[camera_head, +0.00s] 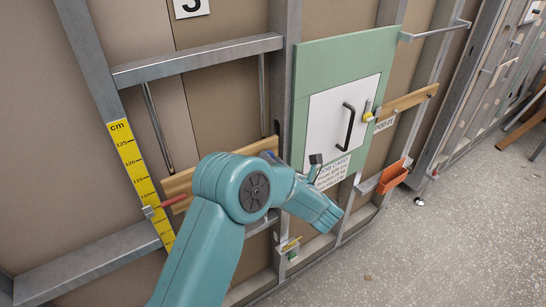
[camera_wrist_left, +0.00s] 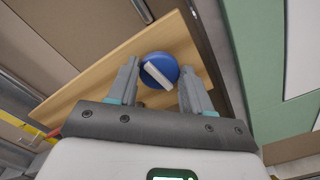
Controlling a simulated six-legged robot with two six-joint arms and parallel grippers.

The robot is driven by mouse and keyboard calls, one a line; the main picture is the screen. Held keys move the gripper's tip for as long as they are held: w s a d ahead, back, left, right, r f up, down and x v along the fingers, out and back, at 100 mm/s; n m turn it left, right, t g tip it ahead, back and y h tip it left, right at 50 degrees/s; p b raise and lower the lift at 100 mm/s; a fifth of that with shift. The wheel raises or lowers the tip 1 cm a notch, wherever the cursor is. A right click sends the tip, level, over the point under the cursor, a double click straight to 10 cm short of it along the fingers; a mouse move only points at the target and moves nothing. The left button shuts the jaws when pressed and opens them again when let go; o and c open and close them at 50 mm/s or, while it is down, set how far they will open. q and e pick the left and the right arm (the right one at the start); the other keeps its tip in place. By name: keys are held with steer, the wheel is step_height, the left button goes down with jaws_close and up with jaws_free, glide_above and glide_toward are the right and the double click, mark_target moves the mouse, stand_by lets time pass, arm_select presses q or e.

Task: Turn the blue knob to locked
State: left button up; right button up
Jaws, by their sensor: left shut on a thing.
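The blue knob (camera_wrist_left: 168,62) is round with a white bar across it, and it is mounted on a wooden board (camera_wrist_left: 97,83) in the left wrist view. The white bar slants down to the right in that view. My left gripper (camera_wrist_left: 159,68) is shut on the knob, with one finger on each side of it. In the head view the same board (camera_head: 180,184) is on the wall behind my left arm, which hides much of the knob's surroundings. No lock marking is readable. My right gripper is not in view.
A green panel (camera_head: 302,115) with a white door (camera_head: 330,105) and black handle is right of the board. A yellow cm ruler (camera_head: 138,175) and a red-handled piece (camera_head: 172,200) are to the left. An orange bin (camera_head: 392,178) hangs further right. Grey floor (camera_head: 430,240) is open at the right.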

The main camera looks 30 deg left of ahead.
arm_select(q)
steer(key=shift+r+m+p, duration=0.1)
steer(key=shift+m+p, duration=0.35)
steer(key=shift+m, duration=0.45)
steer(key=o, duration=1)
steer(key=shift+o, duration=0.2)
steer(key=shift+d, duration=0.1)
steer(key=b+v, duration=0.4)
steer(key=v, duration=1.2)
